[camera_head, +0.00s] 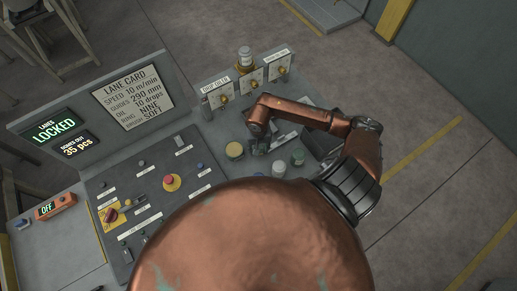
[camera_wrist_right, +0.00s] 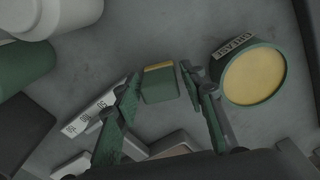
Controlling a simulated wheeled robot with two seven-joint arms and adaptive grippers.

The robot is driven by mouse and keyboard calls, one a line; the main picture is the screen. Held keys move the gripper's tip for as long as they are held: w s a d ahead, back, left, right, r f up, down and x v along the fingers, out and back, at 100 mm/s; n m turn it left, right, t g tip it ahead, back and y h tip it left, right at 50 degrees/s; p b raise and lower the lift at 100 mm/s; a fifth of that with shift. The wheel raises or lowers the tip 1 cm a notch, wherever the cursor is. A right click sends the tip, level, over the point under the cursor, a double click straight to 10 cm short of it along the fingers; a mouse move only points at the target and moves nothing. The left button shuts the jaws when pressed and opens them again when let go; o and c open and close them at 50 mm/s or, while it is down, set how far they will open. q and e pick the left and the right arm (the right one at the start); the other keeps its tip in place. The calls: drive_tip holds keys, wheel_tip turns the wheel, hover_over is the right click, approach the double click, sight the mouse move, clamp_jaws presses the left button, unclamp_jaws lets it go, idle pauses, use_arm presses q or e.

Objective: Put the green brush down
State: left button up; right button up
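The green brush (camera_wrist_right: 160,86) shows in the right wrist view as a small dark green block with a yellow strip along its top edge. It lies between the two fingers of my right gripper (camera_wrist_right: 160,73). A narrow gap shows on each side of it, so the fingers look open around it. I cannot tell clearly whether it rests on the grey surface. In the head view my right gripper (camera_head: 260,146) is low over the console's right part, and the brush is not clear there. My left gripper is not in view.
A grease tin (camera_wrist_right: 255,77) with a yellow top stands close right of the gripper in the wrist view; it also shows in the head view (camera_head: 234,150). Green-and-white jars (camera_head: 297,157) stand nearby. Labelled switch panels (camera_head: 218,93) stand behind.

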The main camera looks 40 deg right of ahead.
drive_tip(key=shift+o, duration=0.5)
drive_tip(key=shift+r, duration=0.15)
drive_tip(key=shift+w+r, duration=0.1)
drive_tip(key=shift+r, duration=0.25)
wheel_tip(320, 180, up, 11)
drive_tip(key=b, duration=0.3)
drive_tip(key=shift+s+a+r, duration=0.15)
drive_tip(key=shift+s, duration=0.05)
drive_tip(key=shift+r, duration=0.1)
